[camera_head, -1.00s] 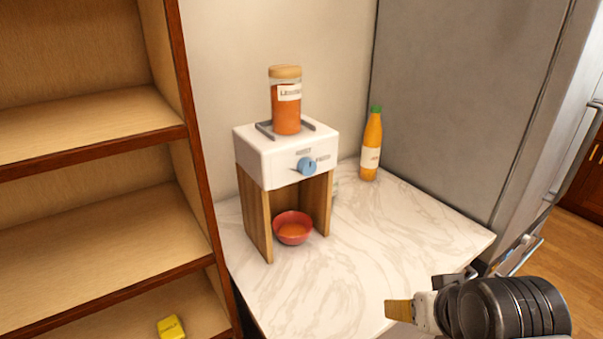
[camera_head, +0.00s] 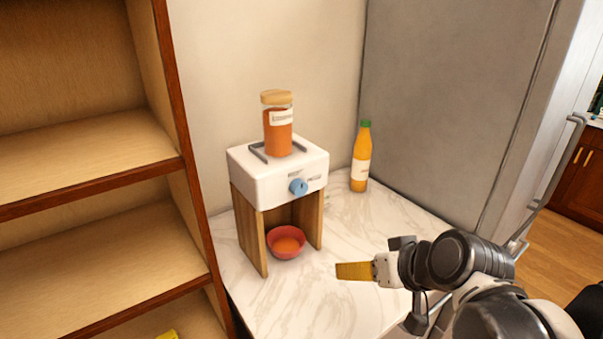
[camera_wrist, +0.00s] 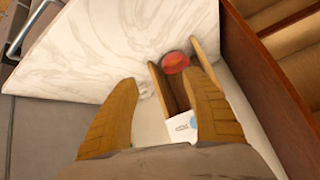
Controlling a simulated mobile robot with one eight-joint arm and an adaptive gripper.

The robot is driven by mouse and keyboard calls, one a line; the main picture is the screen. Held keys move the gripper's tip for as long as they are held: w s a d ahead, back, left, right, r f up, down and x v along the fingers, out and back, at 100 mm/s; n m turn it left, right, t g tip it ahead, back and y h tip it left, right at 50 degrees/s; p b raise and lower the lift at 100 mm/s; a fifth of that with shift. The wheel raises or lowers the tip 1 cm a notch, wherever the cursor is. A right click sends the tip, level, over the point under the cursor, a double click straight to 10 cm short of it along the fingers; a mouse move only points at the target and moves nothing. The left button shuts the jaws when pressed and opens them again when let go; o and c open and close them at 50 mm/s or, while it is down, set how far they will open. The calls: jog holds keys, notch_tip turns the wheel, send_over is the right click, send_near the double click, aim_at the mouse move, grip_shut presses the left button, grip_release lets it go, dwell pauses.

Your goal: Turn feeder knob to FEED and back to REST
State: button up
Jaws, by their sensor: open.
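The feeder (camera_head: 262,185) is a white box on wooden legs on the marble counter. Its blue knob (camera_head: 298,186) is on the front face, with small labels above and to the right that I cannot read. A jar of orange contents (camera_head: 278,132) stands on top, and a red bowl (camera_head: 272,240) with orange contents sits beneath. My gripper (camera_head: 354,271) is in front of and to the right of the feeder, lower than the knob and apart from it. In the wrist view my gripper (camera_wrist: 160,115) is open and empty. The knob (camera_wrist: 195,123) shows partly there, beside the right finger.
An orange bottle with a green cap (camera_head: 361,160) stands at the back right of the marble counter (camera_head: 300,305). A wooden shelf unit (camera_head: 95,190) is close on the left, and a grey fridge (camera_head: 450,100) on the right. The counter's right part is clear.

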aim_at(302, 189)
jog(key=w+a+r+n+t+y+p, duration=0.25)
jog(key=w+a+r+y+p, duration=0.3)
jog(key=w+r, duration=0.55)
jog(key=shift+h, duration=0.25)
jog(key=x, duration=0.7)
jog(key=f+b+x, duration=0.1)
jog(key=x, duration=0.3)
jog(key=shift+w+d+f, duration=0.1)
jog(key=shift+w+d, duration=0.05)
jog(key=shift+d, duration=0.15)
jog(key=c, duration=1.2)
